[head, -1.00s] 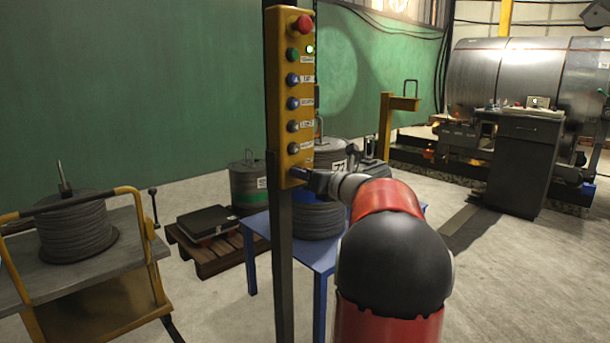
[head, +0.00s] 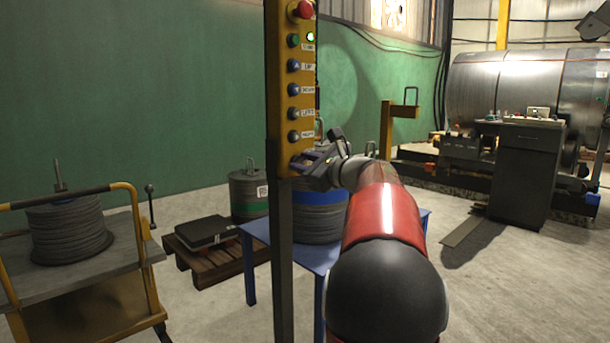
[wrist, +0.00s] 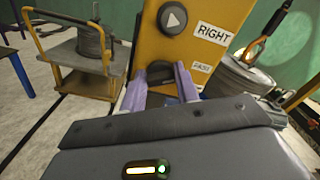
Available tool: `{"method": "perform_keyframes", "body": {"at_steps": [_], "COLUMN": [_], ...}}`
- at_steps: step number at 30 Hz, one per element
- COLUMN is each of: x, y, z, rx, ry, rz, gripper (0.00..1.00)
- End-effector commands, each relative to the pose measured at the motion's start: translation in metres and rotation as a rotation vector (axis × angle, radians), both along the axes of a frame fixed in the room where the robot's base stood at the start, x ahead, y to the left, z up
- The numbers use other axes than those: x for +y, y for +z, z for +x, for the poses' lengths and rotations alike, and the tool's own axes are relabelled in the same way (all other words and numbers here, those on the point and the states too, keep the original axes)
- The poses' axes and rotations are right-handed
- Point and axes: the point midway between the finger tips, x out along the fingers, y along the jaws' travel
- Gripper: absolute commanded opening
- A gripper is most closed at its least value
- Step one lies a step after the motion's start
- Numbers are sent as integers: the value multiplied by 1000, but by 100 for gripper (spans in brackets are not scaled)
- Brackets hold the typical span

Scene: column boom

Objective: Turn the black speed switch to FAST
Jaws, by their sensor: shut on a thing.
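The yellow control panel (head: 290,110) stands on a dark post, with a red button at its top and a column of round buttons below. My gripper (head: 303,163) is at the panel's lower end. In the wrist view its two purple fingers (wrist: 168,80) are closed around the dark speed switch (wrist: 162,88), below the arrow button (wrist: 173,18) marked RIGHT. A small white label (wrist: 201,68), too blurred to read surely, sits right of the fingers. The fingers cover much of the switch, and its pointing direction cannot be told.
A blue table (head: 258,229) with a cable drum (head: 319,215) stands behind the post. A trolley (head: 130,245) with a cable reel (head: 68,230) is at left. A dark cabinet (head: 522,170) stands at right.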

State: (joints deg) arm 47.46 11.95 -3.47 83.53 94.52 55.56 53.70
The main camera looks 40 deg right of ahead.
Motion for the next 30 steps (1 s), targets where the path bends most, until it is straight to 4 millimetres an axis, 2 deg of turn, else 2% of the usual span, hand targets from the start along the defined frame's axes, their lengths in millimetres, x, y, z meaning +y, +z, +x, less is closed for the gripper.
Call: {"method": "perform_keyframes", "body": {"at_steps": [1, 12, 30], "x": [0, 1, 1], "y": [-4, -3, -2], "z": [0, 0, 0], "rx": [-4, -16, -20], "ry": [0, 1, 1], "rz": [-38, -234, -283], "gripper": [8, 8, 8]}}
